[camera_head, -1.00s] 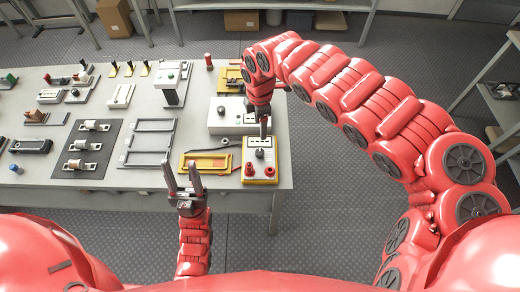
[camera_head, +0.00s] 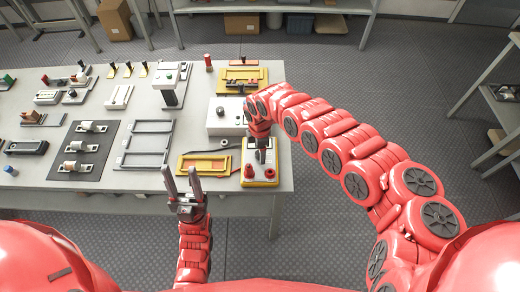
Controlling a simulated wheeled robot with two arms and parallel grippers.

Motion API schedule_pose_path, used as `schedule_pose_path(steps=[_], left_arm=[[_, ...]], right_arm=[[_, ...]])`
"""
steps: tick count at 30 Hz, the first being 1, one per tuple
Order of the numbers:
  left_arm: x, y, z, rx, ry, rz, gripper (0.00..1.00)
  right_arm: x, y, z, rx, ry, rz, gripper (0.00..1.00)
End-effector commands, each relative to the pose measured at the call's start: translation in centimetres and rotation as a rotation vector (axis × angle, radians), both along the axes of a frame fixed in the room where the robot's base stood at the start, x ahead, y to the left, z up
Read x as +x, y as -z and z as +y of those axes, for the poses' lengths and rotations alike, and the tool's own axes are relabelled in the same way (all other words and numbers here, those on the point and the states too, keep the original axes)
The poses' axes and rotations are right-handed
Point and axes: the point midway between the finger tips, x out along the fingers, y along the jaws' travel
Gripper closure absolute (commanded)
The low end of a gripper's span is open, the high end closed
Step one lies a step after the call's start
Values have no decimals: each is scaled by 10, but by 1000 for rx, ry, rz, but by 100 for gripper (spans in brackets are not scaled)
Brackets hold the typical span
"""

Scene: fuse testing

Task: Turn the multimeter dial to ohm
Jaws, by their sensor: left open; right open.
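The multimeter (camera_head: 259,181), a white-faced box with a yellow body and red terminals at its front, sits at the right front corner of the table. My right gripper (camera_head: 261,158) points down at the middle of its face, where the dial is. The gripper hides the dial, so its setting and whether the fingers touch it cannot be seen. My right gripper is open. My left gripper (camera_head: 182,172) is open and empty, fingers pointing up, at the table's front edge left of the multimeter.
A yellow tray (camera_head: 183,166) lies left of the multimeter, with a black cable behind it. A white box (camera_head: 220,117) stands behind. A grey frame (camera_head: 127,145) and a dark mat (camera_head: 108,167) with fuse holders lie further left.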

Motion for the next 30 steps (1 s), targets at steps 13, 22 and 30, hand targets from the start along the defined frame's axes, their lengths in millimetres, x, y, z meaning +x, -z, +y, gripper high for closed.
schedule_pose_path(steps=[13, 22, 30], left_arm=[[0, 0, 0, 0, 0, 0, 50], [0, 0, 0, 0, 0, 0, 50], [0, 1, 0, 0, 0, 0, 50]], right_arm=[[0, 1, 0, 0, 1, 0, 69], [0, 1, 0, 0, 1, 1, 100], [0, 1, 0, 0, 43, 0, 100]])
